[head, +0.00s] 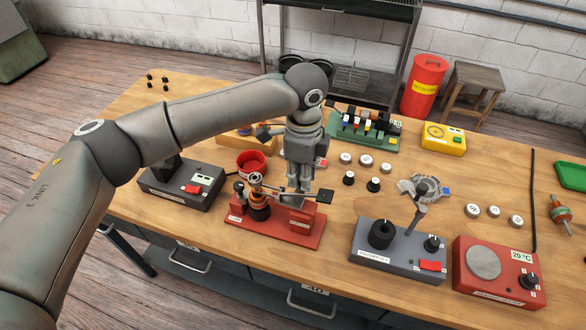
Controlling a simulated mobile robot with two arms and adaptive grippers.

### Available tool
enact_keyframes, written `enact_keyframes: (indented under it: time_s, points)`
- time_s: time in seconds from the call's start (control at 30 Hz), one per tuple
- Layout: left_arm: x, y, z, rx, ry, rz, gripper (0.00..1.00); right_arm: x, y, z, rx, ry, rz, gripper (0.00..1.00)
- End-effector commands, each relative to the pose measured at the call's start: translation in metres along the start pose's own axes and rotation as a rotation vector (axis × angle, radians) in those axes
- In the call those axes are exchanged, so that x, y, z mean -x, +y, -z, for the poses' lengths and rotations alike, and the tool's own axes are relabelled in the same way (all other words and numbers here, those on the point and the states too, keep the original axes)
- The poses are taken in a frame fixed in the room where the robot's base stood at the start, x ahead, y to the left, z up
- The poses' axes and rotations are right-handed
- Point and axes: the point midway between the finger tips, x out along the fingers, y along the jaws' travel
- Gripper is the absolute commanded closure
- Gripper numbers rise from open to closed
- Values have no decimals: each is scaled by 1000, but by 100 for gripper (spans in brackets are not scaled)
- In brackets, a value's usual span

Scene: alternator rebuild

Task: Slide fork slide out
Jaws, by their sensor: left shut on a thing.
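The red fixture (262,233) stands on the workbench, holding an upright part with orange and black bands (260,207). What looks like the fork slide is a flat metal bar with a black end (325,196) across the top of the fixture, its black end pointing right. My left gripper (299,189) points down over the fixture's right half and is shut on the slide. The fingers cover part of the bar, so the exact contact is hidden. My right gripper is not in view.
A grey unit with a red switch (190,190) and a red bowl (251,163) stand left of and behind the fixture. A grey press-like unit (395,262) and a red hot plate unit (500,285) stand to the right. Small round containers (365,160) lie behind. The bench's far left is mostly clear.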

Motion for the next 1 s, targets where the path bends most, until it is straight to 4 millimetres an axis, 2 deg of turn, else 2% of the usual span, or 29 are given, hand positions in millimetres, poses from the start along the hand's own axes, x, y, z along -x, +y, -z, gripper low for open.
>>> enact_keyframes:
  time_s: [0.03,0.1,0.2,0.5,0.53,0.6,0.87,1.0]
  points:
    - [3,0,11,-4,5,0,100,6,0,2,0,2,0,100]
    - [3,1,21,-4,6,0,100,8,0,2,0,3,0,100]
    - [2,0,28,-2,5,0,100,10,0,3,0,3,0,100]
    - [1,1,31,-3,9,2,100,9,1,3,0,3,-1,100]
    - [1,1,31,-3,9,2,79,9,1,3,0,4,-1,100]
    - [1,1,31,-3,8,2,70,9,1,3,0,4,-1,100]
    - [1,0,29,-1,5,1,70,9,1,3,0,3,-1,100]
    - [7,0,29,0,4,2,70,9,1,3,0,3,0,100]
